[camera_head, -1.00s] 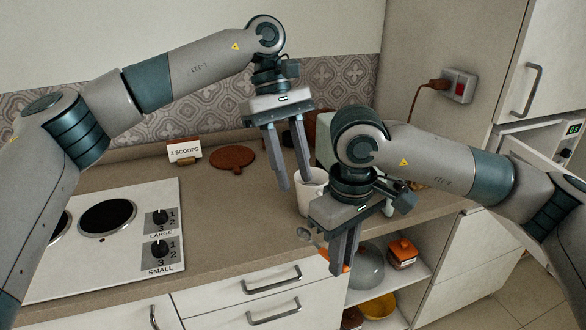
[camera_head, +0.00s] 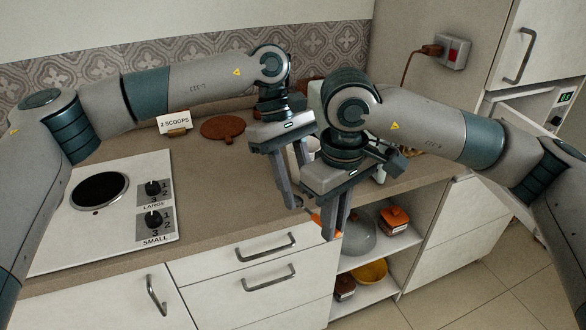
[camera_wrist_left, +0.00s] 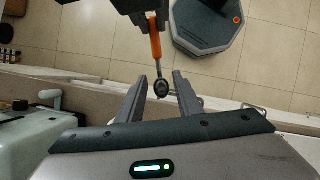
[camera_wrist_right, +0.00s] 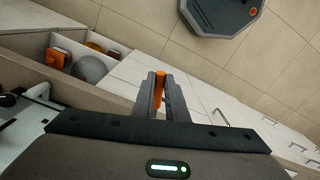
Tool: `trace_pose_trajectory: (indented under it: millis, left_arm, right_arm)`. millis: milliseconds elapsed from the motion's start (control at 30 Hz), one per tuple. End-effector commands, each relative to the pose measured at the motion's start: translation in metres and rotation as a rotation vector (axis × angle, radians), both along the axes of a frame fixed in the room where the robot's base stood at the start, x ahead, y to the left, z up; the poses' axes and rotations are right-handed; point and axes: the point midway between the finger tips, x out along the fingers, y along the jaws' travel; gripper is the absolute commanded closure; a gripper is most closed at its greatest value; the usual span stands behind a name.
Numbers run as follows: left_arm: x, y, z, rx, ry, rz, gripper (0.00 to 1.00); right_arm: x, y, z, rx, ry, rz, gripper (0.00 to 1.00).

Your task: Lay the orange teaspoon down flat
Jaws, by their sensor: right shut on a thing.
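The orange teaspoon has an orange handle and a grey metal bowl. My right gripper (camera_head: 338,232) is shut on the handle (camera_head: 316,218), in the air in front of the counter's edge. The right wrist view shows the handle (camera_wrist_right: 159,88) between the closed fingers. My left gripper (camera_wrist_left: 158,88) is open. In the left wrist view the spoon's bowl (camera_wrist_left: 160,90) lies between its fingertips, with a gap visible on both sides. In the head view the bowl is hard to make out behind the left fingertips.
The counter (camera_head: 235,185) has a bare stretch right of the hob (camera_head: 120,220). A brown round board (camera_head: 222,128) and a "2 scoops" card (camera_head: 173,122) stand at the back. Open shelves (camera_head: 385,270) lie below.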

Motion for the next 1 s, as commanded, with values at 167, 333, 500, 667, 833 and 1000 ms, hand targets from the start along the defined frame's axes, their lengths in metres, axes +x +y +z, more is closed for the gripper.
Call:
trace_pose_trajectory:
  millis: [167,333,500,667,833,1000]
  left_arm:
    - [-0.0034,-0.0025,-0.0102,0.001,0.000,-0.001,0.68]
    - [-0.0039,-0.0033,-0.0120,0.000,-0.001,-0.001,0.68]
    - [-0.0039,-0.0032,-0.0119,0.000,-0.001,-0.001,0.68]
    - [-0.0039,-0.0032,-0.0119,0.000,-0.001,-0.001,1.00]
    - [-0.0038,-0.0030,-0.0119,0.001,-0.001,0.000,1.00]
    - [-0.0038,-0.0029,-0.0118,0.001,-0.001,0.000,1.00]
  right_arm:
    - [0.0000,0.0000,0.0001,0.000,0.000,0.000,1.00]
    - [0.0000,0.0000,0.0001,0.000,0.000,0.000,1.00]
    - [0.0000,0.0000,0.0001,0.000,0.000,0.000,1.00]
    - [0.0001,-0.0001,0.0001,0.000,0.000,0.000,1.00]
    - [-0.0001,-0.0001,0.0001,0.000,0.000,0.000,0.85]
    - [-0.0001,-0.0001,0.0001,0.000,0.000,0.000,0.66]
